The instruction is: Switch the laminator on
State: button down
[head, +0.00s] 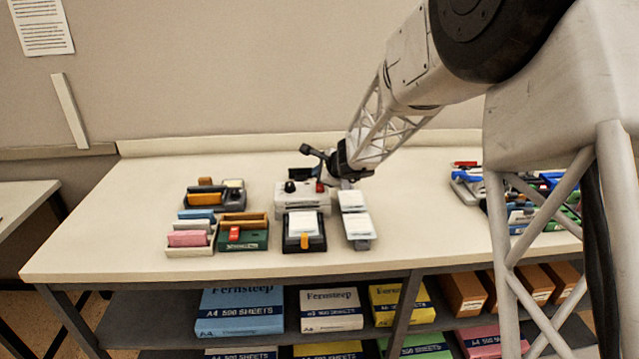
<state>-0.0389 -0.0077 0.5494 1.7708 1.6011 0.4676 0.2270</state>
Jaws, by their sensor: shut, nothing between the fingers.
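The laminator is most likely the white device (303,199) on the table, with a black knob (290,187) at its top left and a small red switch (320,187) at its top right. My gripper (343,183) is shut and empty, pointing down just right of the red switch, at the device's right end. I cannot tell whether it touches the device. The switch's position is too small to read.
A black tray with white cards (303,224) and an orange tab stands in front. White card stacks (354,226) stand to its right. A green box (243,240) and colored card holders (189,239) are left. Stationery trays (540,218) stand right; the table between is clear.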

aim_at(319, 187)
jog(key=shift+w+f, duration=0.15)
jog(key=shift+f, duration=0.6)
dwell(1.5)
jog(key=shift+r, duration=0.2)
jog(key=shift+r, duration=0.6)
jog(key=shift+r, duration=0.1)
dwell(0.3)
jog(key=shift+s+r, duration=0.2)
jog(key=shift+r, duration=0.6)
jog(key=shift+s+r, duration=0.2)
jog(key=shift+r, duration=0.55)
jog(key=shift+s+r, duration=0.2)
jog(key=shift+r, duration=0.6)
